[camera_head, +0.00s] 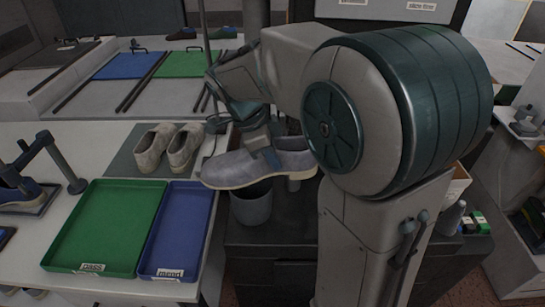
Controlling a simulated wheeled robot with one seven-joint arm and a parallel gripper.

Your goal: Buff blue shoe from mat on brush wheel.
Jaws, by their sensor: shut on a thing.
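My gripper (266,152) is shut on a blue-grey shoe (228,171), gripping it around the middle of its upper. The shoe is held roughly level in the air, toe to the left, right of the white table. A grey-green mat (122,166) lies on the table, with a pair of beige shoes (165,148) on and beside its right part. I cannot make out the brush wheel; my arm covers much of the area right of the shoe.
A green tray (105,225) and a blue tray (180,232) lie at the table's front. A grey bin (251,208) stands below the held shoe, by a dark cabinet (270,250). A clamp stand (62,160) is at the left. Small bottles (470,222) stand at the right.

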